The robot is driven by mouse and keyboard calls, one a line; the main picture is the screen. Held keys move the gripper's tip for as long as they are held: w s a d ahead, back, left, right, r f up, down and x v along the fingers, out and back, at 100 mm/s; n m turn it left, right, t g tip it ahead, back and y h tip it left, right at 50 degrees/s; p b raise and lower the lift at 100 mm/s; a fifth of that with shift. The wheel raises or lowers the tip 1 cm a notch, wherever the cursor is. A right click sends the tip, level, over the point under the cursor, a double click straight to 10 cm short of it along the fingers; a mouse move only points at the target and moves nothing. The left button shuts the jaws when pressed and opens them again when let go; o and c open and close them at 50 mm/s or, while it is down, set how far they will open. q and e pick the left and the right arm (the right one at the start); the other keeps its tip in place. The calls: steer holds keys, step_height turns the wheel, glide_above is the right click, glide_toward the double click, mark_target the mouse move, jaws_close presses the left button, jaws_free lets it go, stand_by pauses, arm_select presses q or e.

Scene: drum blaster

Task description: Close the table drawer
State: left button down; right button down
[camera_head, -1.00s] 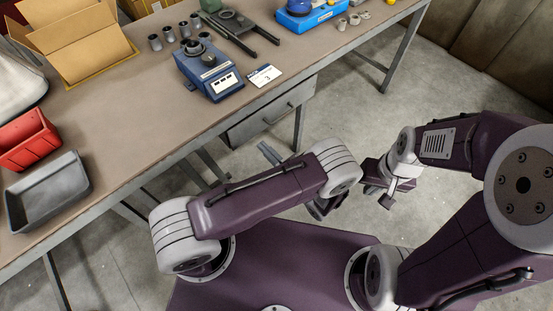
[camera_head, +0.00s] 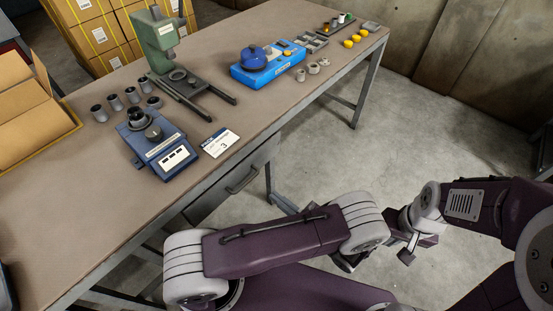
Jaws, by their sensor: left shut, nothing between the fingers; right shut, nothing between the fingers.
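The grey table drawer (camera_head: 215,198) hangs under the front edge of the workbench (camera_head: 62,235), with a dark bar handle (camera_head: 243,179) on its front. I cannot tell clearly how far its front stands out from the bench. My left gripper (camera_head: 284,204) is mostly hidden behind my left forearm; its grey tip shows right of and below the handle, apart from it, in front of a table leg. It is shut and empty. My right gripper (camera_head: 402,240) is shut and empty, further right over the floor, away from the drawer.
On the bench stand a dark blue meter (camera_head: 155,145), a number card (camera_head: 219,143), a green press (camera_head: 155,42), a blue device (camera_head: 268,62) and several small parts. An open cardboard box (camera_head: 30,115) is at the left. The concrete floor (camera_head: 400,130) right of the bench is clear.

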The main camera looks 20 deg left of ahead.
arm_select(q)
steer(key=b, duration=0.1)
glide_toward(237, 168)
steer(key=x, duration=0.6)
steer(key=shift+w+a, duration=0.2)
steer(key=shift+a, duration=0.1)
arm_select(e)
steer(key=shift+s+f, duration=0.2)
steer(key=shift+f, duration=0.4)
